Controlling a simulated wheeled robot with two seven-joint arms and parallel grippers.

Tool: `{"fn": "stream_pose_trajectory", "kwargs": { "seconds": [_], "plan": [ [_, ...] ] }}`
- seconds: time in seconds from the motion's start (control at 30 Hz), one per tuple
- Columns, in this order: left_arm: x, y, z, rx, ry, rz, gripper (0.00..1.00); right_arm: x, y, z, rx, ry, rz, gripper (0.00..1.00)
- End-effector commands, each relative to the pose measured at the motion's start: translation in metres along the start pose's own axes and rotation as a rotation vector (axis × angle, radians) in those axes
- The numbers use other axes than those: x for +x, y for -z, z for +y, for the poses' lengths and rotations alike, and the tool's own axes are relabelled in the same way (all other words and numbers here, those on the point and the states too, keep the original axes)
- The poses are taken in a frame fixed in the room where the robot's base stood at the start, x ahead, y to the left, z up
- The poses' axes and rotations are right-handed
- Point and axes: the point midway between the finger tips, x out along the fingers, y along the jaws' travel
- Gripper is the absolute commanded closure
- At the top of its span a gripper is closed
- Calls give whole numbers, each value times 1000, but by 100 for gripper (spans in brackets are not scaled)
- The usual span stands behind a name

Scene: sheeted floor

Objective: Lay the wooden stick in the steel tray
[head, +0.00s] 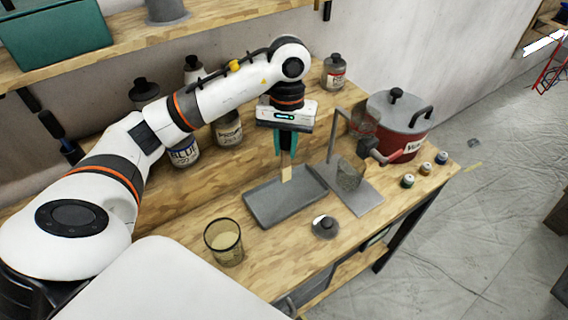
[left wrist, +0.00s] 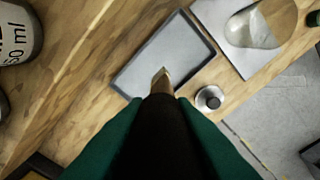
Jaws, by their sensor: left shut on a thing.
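The wooden stick (head: 286,172) is held upright in my left gripper (head: 287,146), which is shut on its upper part. Its lower end is over the steel tray (head: 262,204); I cannot tell whether it touches the tray floor. In the left wrist view the stick (left wrist: 161,80) points away between the green fingers, with its tip over the tray (left wrist: 150,66). The tray is grey, shallow and otherwise empty on the wooden bench. My right gripper does not show.
A glass cup (head: 224,243) stands in front of the tray and a small lidded weight (head: 325,227) to its right. A metal stand (head: 358,196) is right of the tray, with a red pot (head: 408,140) behind it. Small jars (head: 425,169) line the right edge.

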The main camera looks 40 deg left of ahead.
Motion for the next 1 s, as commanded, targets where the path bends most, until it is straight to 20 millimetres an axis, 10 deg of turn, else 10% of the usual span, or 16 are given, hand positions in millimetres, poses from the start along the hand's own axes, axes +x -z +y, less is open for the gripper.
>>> {"fn": "stream_pose_trajectory", "kwargs": {
  "seconds": [0.5, 0.9, 0.93, 1.0],
  "plan": [
    [62, -6, 0, 1, 1, 0, 98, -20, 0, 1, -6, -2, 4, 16],
    [68, -7, 0, 2, 1, -3, 98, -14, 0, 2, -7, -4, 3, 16],
    [68, -7, 0, 2, 1, -3, 76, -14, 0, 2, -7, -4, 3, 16],
    [66, -6, 0, 2, 1, -3, 64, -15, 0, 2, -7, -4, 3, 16]
  ]
}}
